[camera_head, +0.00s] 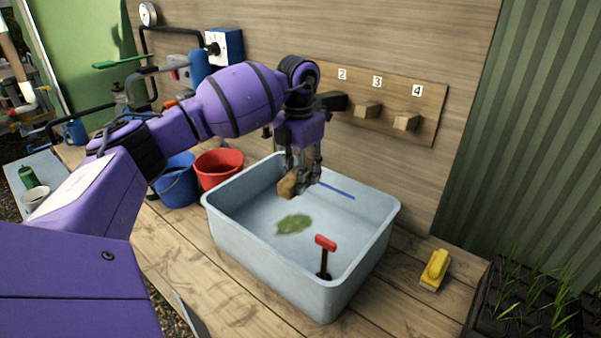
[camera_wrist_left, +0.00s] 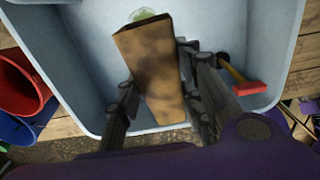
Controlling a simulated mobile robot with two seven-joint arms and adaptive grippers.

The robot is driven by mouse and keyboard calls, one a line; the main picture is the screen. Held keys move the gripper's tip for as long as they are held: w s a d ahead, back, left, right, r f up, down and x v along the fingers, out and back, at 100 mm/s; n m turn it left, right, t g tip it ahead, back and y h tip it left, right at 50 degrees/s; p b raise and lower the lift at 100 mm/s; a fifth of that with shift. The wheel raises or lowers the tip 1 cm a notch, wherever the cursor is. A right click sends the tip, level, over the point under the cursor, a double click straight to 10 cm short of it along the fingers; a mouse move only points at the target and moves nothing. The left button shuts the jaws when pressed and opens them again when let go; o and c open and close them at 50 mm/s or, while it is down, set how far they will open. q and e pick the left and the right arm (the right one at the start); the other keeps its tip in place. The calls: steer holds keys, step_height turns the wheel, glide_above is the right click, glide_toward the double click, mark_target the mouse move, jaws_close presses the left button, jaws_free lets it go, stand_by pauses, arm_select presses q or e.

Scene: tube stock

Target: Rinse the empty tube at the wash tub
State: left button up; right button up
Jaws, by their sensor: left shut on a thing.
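My left gripper (camera_head: 303,180) is shut on a brown, tapered, square-sided tube (camera_head: 289,184). The tube looks stained with dark patches in the left wrist view (camera_wrist_left: 155,65), where it sits tilted between the fingers (camera_wrist_left: 160,100). The inside of the tube is hidden. The pale blue-grey wash tub (camera_head: 270,277) stands on the wooden bench, and the tube hangs over its far half, within the rim's outline. I cannot tell how high it is above the tub floor. My right gripper is not in view.
In the tub are a green patch (camera_head: 294,224), a red-topped tool (camera_head: 325,243) and a blue strip (camera_head: 337,190). Red (camera_head: 219,168) and blue (camera_head: 178,182) buckets stand left of it. A yellow brush-like object (camera_head: 435,268) lies right. Numbered pegs (camera_head: 405,122) line the wall.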

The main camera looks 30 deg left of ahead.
arm_select(q)
step_height(320, 180, down, 3)
steer(key=shift+f+b, duration=0.1)
steer(key=shift+b, duration=0.45)
step_height(320, 180, down, 8)
steer(key=b, duration=0.4)
steer(key=shift+f, duration=0.15)
steer(key=shift+o, duration=0.2)
step_height(320, 180, down, 4)
steer(key=shift+f+b, duration=0.1)
steer(key=shift+b, duration=1.1)
steer(key=shift+f+b, duration=0.6)
steer(key=shift+f, duration=0.35)
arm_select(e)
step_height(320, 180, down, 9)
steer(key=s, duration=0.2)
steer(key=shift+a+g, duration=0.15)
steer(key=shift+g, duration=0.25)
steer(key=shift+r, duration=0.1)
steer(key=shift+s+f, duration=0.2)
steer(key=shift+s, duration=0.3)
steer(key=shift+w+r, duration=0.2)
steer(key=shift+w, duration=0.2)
